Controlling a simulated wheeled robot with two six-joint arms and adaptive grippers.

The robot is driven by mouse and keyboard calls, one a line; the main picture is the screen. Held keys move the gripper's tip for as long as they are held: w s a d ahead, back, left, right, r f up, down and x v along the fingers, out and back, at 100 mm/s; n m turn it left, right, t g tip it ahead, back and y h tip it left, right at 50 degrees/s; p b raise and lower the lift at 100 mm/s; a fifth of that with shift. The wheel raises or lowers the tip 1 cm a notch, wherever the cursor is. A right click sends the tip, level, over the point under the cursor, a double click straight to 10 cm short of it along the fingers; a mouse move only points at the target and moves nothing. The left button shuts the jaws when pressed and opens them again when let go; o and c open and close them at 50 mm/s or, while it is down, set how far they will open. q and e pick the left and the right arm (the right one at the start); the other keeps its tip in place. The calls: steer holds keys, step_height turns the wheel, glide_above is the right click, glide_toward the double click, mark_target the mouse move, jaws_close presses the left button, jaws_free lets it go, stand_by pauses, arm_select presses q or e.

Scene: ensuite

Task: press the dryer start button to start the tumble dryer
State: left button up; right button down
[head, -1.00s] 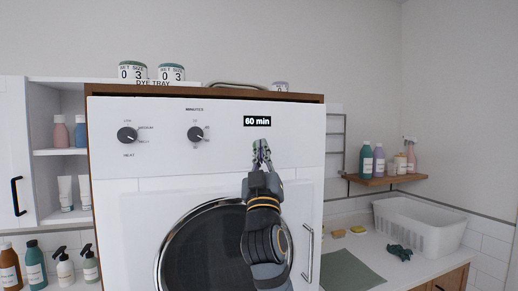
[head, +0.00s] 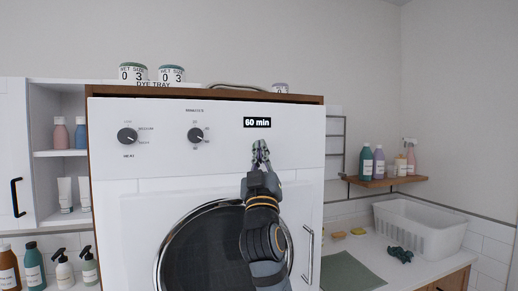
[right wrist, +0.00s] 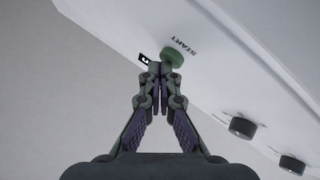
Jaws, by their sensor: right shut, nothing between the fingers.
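The tumble dryer (head: 290,165) is white, with a control panel on top showing a display (head: 257,122) that reads "60 min". My right gripper (head: 261,146) is in front of the panel, just below the display, and hides the start button in the head view. In the right wrist view a round green start button (right wrist: 173,58) stands out from the panel beside the word START. The shut, empty fingertips of my right gripper (right wrist: 160,72) are at the button's edge; I cannot tell whether they touch it. My left gripper is not in view.
The panel also has a heat knob (head: 127,136) and a minutes knob (head: 196,134). The round door (head: 205,250) and its vertical handle (head: 309,255) are below. A counter with a white basket (head: 420,225) is to the right; bottles stand on shelves both sides.

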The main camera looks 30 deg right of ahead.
stand_by(0.4)
steer(key=shift+s+a, duration=0.2)
steer(key=shift+s, duration=0.65)
steer(key=s, duration=0.2)
steer(key=s+a+p, duration=0.1)
steer(key=s, duration=0.2)
steer(key=shift+s+a, duration=0.2)
steer(key=shift+s, duration=0.15)
steer(key=shift+f, duration=0.1)
